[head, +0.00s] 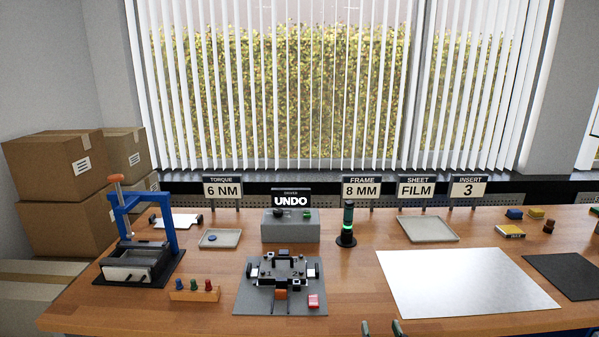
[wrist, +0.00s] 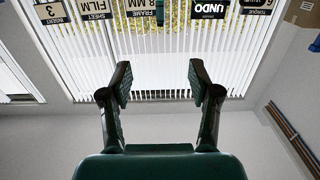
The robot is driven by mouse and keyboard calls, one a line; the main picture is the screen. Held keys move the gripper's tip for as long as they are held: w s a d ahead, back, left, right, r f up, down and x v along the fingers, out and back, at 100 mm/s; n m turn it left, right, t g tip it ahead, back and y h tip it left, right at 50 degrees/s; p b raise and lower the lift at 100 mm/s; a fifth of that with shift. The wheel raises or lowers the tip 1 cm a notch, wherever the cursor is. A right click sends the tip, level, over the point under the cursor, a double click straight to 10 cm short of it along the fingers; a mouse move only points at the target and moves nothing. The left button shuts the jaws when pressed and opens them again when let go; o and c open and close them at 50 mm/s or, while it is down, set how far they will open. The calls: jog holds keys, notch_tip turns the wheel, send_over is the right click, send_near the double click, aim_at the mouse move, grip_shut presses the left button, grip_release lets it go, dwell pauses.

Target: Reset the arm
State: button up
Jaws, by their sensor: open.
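My gripper (head: 384,328) shows only as two dark fingertips at the bottom edge of the head view, in front of the white sheet. In the wrist view my gripper (wrist: 161,90) is open, its two dark fingers wide apart with nothing between them. The wrist view is upside down and looks toward the window blinds and the sign row. The rest of my arm is out of the head view.
A wooden bench (head: 215,320) holds a blue-framed press (head: 171,232), a grey plate with a fixture (head: 252,298), a grey driver box (head: 291,231), a dark cylinder with a green light (head: 347,228), a white sheet (head: 465,282) and a black mat (head: 570,272). Signs (head: 361,187) stand behind.

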jog(key=s+f+g, duration=0.1)
jog(key=s+f, duration=0.5)
jog(key=s, duration=0.6)
jog(key=s+f, duration=0.6)
jog(key=s, duration=0.7)
jog(key=s+r+g, duration=0.1)
jog(key=s+r, duration=0.1)
jog(key=s, duration=0.9)
jog(key=s+r, duration=0.3)
jog(key=s, duration=0.9)
jog(key=shift+s+g, duration=0.2)
jog(key=shift+g, duration=0.2)
